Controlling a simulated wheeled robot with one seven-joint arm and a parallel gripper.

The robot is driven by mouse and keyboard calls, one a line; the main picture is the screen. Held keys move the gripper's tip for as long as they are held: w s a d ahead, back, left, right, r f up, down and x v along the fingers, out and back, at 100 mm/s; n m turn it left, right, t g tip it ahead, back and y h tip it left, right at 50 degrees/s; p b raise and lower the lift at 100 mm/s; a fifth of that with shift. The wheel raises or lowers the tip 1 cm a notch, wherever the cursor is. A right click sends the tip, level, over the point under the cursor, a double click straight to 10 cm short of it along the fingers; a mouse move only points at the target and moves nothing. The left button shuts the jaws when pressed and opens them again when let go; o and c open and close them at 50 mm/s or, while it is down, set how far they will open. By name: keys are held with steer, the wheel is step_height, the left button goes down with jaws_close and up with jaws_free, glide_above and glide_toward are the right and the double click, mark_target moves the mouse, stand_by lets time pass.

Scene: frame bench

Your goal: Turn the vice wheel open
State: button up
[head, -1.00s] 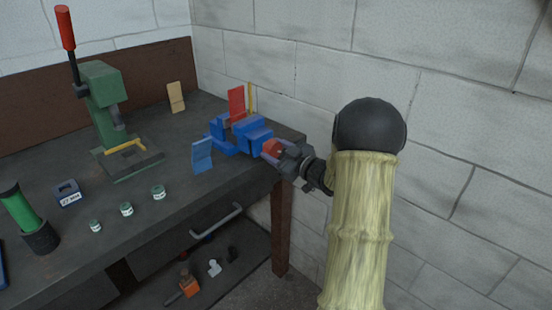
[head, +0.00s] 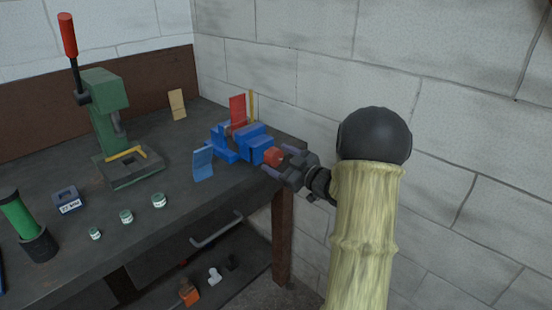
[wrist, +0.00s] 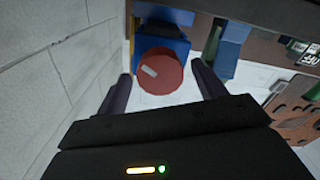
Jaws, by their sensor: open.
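The blue vice (head: 228,146) stands at the right back corner of the bench. Its round red wheel (head: 273,156) faces my gripper and has a pale mark on its face; the wheel (wrist: 160,76) also shows in the wrist view, in front of the blue vice body (wrist: 170,42). My gripper (head: 276,162) is open, pointing at the wheel. In the wrist view its two dark fingers (wrist: 161,82) are spread to either side of the wheel, with gaps showing between them and the rim. I cannot tell exactly how far the fingertips reach past the wheel's face.
A block wall (head: 400,60) runs close behind and beside my arm. A lower shelf holds several small items.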

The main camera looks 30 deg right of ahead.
steer(key=v, duration=1.6)
steer(key=shift+r, duration=0.1)
steer(key=w+a+f+m+g+h, duration=0.5)
steer(key=w+a+h, duration=0.1)
steer(key=a+h, duration=0.1)
steer(key=s+a+f+m+g, duration=0.25)
steer(key=s+a+g, duration=0.25)
steer(key=s+a, duration=0.3)
steer(key=s+a+f+m+g, duration=0.1)
steer(key=s+a+f+g, duration=0.3)
steer(key=s+a, duration=0.35)
step_height(320, 180, up, 21)
steer(key=a+p, duration=0.1)
steer(key=p, duration=1.9)
steer(key=shift+s+a+y, duration=0.25)
steer(key=shift+s+y, duration=0.1)
steer(key=shift+y, duration=0.05)
